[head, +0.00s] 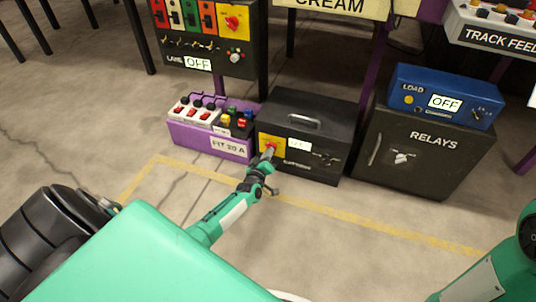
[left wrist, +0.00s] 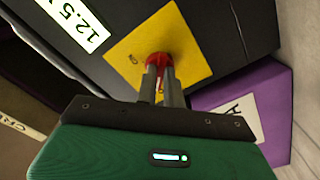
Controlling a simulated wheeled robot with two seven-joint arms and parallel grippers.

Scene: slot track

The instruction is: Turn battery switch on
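The battery box (head: 310,108) is a black case with a handle, standing on the floor at the centre of the head view. Its front carries a yellow plate (left wrist: 195,50) with a red rotary switch (left wrist: 158,60), and a white readout that shows 12.5 in the left wrist view (left wrist: 75,22). My left gripper (head: 268,153) reaches the switch from the front. In the left wrist view its fingers (left wrist: 160,78) are close together on the red knob, which shows between and around their tips. My right gripper is out of view; only part of my right arm shows.
A purple fuse box (head: 205,140) stands left of the battery. A black relays box (head: 425,150) with a blue load unit (head: 445,95) reading OFF stands right. A panel (head: 205,70) reading OFF hangs above left. The floor in front is clear, with yellow tape.

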